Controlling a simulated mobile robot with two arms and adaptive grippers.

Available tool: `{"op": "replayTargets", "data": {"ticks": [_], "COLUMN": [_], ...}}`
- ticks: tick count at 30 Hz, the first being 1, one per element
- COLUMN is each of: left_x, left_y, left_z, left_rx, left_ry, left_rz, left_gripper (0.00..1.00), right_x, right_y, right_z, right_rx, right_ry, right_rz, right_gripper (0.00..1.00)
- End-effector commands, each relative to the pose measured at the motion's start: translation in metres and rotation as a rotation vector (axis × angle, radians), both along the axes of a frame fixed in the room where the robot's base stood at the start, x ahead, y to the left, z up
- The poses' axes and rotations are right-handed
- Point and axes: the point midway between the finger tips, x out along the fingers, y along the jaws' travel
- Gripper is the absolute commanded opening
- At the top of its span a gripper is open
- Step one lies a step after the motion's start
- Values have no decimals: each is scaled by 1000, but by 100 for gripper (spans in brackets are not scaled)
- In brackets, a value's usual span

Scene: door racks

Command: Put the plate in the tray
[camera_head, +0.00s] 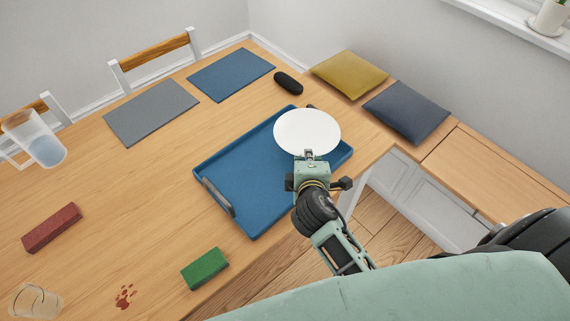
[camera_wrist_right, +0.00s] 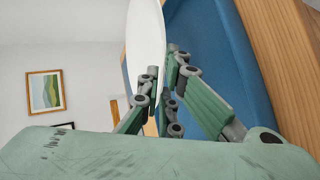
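The white round plate (camera_head: 307,131) is above the back right part of the blue tray (camera_head: 238,185) in the head view. My right gripper (camera_head: 309,156) is shut on the plate's near edge. In the right wrist view the plate (camera_wrist_right: 146,40) stands between the fingers of my right gripper (camera_wrist_right: 161,88), with the tray (camera_wrist_right: 210,60) to its right. The head view does not show clearly whether the plate touches the tray. The plate and my right arm hide part of the tray's right side. My left gripper is not in view.
A green block (camera_head: 204,268) and a red block (camera_head: 52,228) lie on the table, with a glass pitcher (camera_head: 37,139) at the left. A dark case (camera_head: 288,82) lies behind the tray. Grey (camera_head: 151,111) and blue (camera_head: 231,75) placemats lie at the back.

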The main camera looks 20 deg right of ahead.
Motion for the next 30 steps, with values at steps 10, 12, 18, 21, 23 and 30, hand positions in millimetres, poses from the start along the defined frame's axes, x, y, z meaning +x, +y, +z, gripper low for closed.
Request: {"op": "replayTargets", "data": {"ticks": [10,12,18,21,23,30], "left_x": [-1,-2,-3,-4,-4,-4], "left_y": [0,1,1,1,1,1], "left_z": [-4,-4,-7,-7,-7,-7], "left_rx": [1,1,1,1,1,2], "left_ry": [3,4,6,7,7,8], "left_rz": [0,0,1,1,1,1], "left_gripper": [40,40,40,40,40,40], "right_x": [45,47,47,47,47,46], "right_y": [40,42,42,42,42,42], "right_z": [-34,-36,-64,-74,-76,-77], "right_rx": [0,-1,-2,-2,-2,0], "right_ry": [-3,-3,1,-2,-2,0], "right_rz": [0,1,1,0,0,-1], "right_gripper": [0,0,0,0,0,7]}}
